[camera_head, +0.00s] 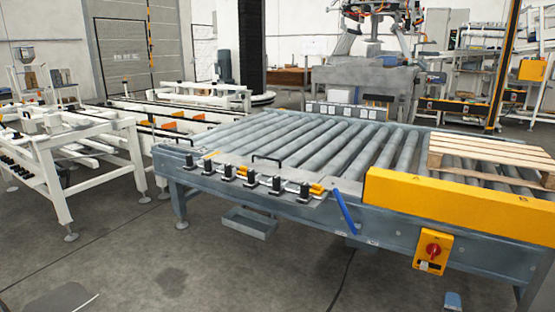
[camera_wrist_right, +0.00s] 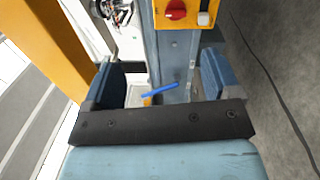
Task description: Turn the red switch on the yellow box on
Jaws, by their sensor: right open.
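The yellow box (camera_head: 431,262) with its red switch (camera_head: 433,250) is mounted on the front side of the roller conveyor, low at the right in the head view. The red switch also shows at the top edge of the right wrist view (camera_wrist_right: 175,10), with the yellow box (camera_wrist_right: 204,18) partly cut off. My right gripper (camera_wrist_right: 160,82) is open, with its two blue fingers apart and nothing held between them. The switch lies ahead of the fingers, apart from them. A small blue piece at the bottom edge of the head view seems to be mine. My left gripper is not in view.
The roller conveyor (camera_head: 300,215) has a yellow guard (camera_head: 455,201) above the box and a wooden pallet (camera_head: 490,155) on top. A blue handle (camera_head: 345,211) sticks out left of the box. The floor (camera_head: 210,275) in front is mostly clear.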

